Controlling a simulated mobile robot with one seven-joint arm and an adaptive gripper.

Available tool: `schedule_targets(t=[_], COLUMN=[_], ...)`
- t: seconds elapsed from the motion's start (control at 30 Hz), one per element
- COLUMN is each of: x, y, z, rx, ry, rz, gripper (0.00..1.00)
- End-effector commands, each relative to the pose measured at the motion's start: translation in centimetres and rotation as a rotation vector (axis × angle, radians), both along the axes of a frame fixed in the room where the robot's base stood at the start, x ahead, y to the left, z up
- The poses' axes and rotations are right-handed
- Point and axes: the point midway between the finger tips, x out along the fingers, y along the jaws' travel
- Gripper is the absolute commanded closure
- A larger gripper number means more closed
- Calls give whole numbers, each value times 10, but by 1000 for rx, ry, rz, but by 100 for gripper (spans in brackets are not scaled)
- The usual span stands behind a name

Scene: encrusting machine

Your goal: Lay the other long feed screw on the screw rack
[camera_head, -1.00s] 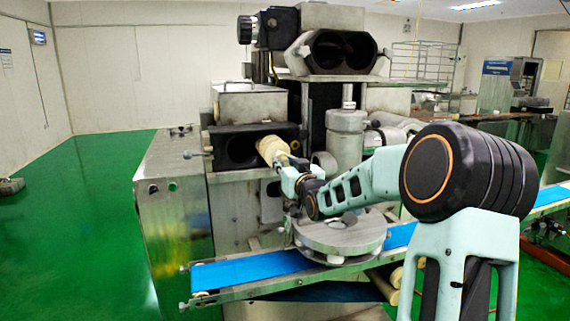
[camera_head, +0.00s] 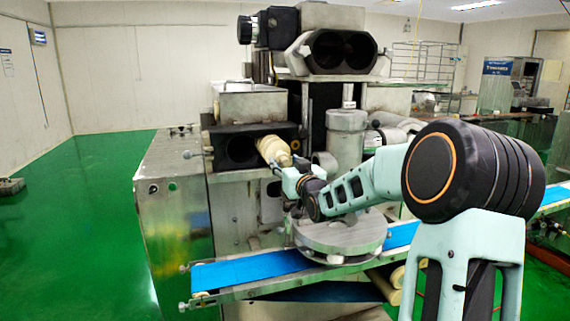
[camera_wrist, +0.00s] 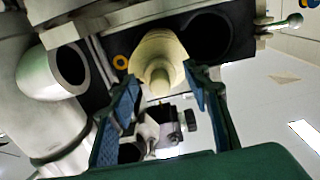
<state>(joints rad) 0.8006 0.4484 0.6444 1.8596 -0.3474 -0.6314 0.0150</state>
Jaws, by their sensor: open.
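A cream feed screw (camera_head: 272,150) sticks out of the right-hand bore of the dark housing on the machine's front. In the wrist view its blunt, stepped end (camera_wrist: 158,55) faces me. My gripper (camera_wrist: 160,82) is open, with one blue-padded finger on each side below the screw's end, and nothing is held. In the head view my gripper (camera_head: 283,167) is just in front of the screw's outer end. I cannot tell whether a finger touches it. Cream cylindrical pieces (camera_head: 383,286) show low under the conveyor, partly hidden. I cannot make out the screw rack clearly.
The left bore (camera_head: 240,150) beside the screw is dark and looks empty. A round metal turntable (camera_head: 340,238) and a blue conveyor belt (camera_head: 250,268) lie below my arm. A metal column (camera_head: 346,140) stands close to the right.

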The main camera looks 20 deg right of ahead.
Motion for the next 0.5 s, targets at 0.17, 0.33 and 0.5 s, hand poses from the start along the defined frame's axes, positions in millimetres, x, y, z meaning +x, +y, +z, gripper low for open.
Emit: schedule_targets(t=[0.17,0.33,0.5], x=[-11,-22,-32], y=[-1,-1,-1], z=[0,0,0], rx=[0,-1,-2], ry=[1,1,1], rz=[-2,-1,-1], gripper=[56,56,56])
